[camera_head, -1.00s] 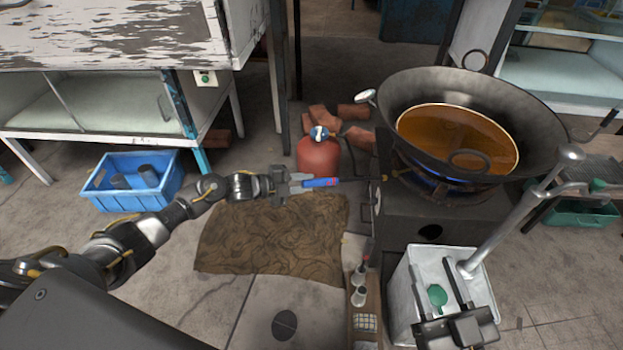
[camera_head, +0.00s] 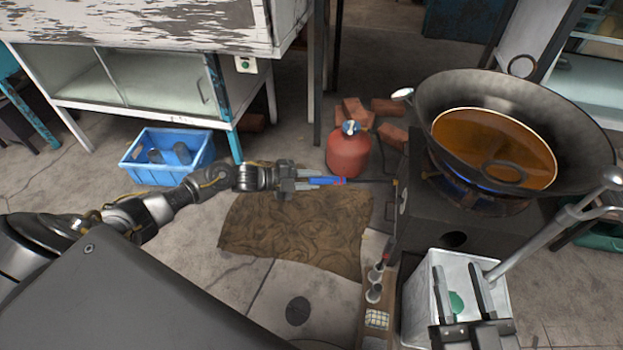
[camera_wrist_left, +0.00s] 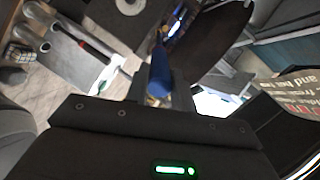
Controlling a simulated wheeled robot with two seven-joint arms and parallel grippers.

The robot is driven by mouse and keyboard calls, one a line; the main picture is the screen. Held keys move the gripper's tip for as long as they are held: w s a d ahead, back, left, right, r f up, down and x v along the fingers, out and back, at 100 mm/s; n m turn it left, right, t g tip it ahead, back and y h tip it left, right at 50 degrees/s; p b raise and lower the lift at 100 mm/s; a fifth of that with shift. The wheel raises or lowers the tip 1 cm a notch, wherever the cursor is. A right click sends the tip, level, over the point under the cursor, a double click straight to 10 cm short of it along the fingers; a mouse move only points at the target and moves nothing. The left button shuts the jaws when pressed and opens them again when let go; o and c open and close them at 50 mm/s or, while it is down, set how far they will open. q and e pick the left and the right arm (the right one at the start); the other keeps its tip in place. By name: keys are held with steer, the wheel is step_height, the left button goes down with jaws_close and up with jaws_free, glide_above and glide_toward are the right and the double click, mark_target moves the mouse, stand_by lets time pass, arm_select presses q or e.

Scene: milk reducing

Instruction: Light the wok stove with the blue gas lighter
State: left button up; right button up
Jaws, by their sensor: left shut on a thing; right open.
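My left gripper (camera_head: 300,183) is shut on the blue gas lighter (camera_head: 327,181), left of the stove. The lighter also shows in the left wrist view (camera_wrist_left: 159,72). The dark wok stove (camera_head: 425,215) carries a large black wok (camera_head: 560,115) with orange-brown liquid (camera_head: 490,140). A blue flame glow (camera_head: 485,187) shows under the wok. My right gripper (camera_head: 462,295) is open and empty, above a white bin.
A red gas cylinder (camera_head: 348,155) stands behind the lighter, with bricks (camera_head: 390,107) beyond. A brown mat (camera_head: 290,232) lies on the floor below my left gripper. A blue crate (camera_head: 150,172) is at left. The white bin (camera_head: 415,300) stands before the stove.

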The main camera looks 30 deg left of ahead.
arm_select(q)
steer(key=s+a+p, duration=0.2)
steer(key=s+a, duration=1.2)
steer(key=a, duration=0.3)
stand_by(1.0)
